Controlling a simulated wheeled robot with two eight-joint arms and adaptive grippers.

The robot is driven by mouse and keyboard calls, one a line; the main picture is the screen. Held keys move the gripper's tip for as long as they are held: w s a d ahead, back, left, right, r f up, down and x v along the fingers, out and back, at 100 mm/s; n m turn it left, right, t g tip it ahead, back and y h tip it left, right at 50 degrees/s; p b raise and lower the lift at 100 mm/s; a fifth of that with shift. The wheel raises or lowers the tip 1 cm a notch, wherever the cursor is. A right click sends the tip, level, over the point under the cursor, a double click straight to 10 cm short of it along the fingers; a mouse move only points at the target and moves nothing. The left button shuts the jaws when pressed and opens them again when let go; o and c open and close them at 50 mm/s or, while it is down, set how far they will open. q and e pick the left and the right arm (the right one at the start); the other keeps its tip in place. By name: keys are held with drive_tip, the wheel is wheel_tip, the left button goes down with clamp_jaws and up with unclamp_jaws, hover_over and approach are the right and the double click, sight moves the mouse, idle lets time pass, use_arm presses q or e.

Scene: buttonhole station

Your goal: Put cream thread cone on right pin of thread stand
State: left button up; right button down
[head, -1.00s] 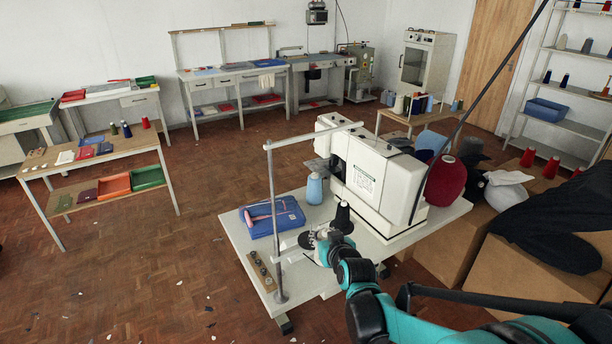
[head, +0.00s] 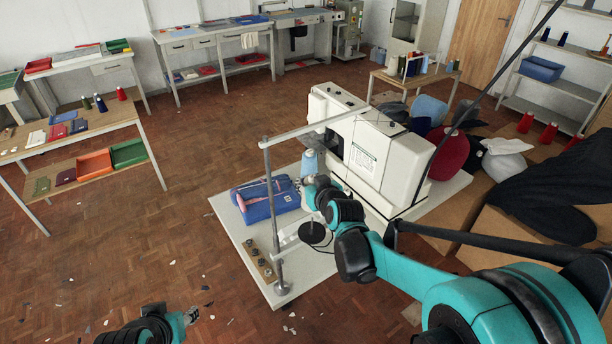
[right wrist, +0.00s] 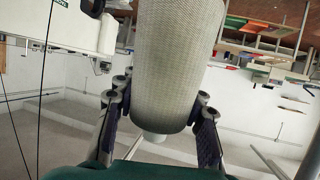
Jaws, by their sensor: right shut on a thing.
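The cream thread cone (right wrist: 175,70) looks greyish white in the right wrist view, between the two fingers of my right gripper (right wrist: 162,98), which is shut on it. In the head view my right gripper (head: 313,190) is above the thread stand, and I cannot make out the held cone there. The stand has a tall grey post (head: 274,210), a top bar and a black disc (head: 312,232) low on its base. The right pin is hidden behind my right gripper and arm. My left gripper (head: 191,315) shows at the bottom edge; its opening is unclear.
A light blue cone (head: 308,162) stands behind my right gripper. The white sewing machine (head: 375,160) stands close on the right. Floor left of the table is open.

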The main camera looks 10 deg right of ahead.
drive_tip(key=shift+s+f, duration=0.15)
drive_tip(key=shift+s, duration=0.05)
drive_tip(key=shift+s+f+b, duration=0.1)
drive_tip(key=shift+f+b, duration=0.15)
drive_tip(key=shift+b, duration=0.15)
wheel_tip(320, 180, down, 4)
drive_tip(key=b, duration=0.2)
drive_tip(key=shift+r+b, duration=0.2)
drive_tip(key=shift+b, duration=0.15)
drive_tip(key=shift+w+f+b, duration=0.2)
drive_tip(key=shift+f+b, duration=2.3)
drive_tip(key=shift+f, duration=0.5)
drive_tip(key=shift+f+b, duration=0.35)
drive_tip(key=shift+f, duration=0.05)
drive_tip(key=c, duration=0.8)
unclamp_jaws()
drive_tip(key=shift+c, duration=0.2)
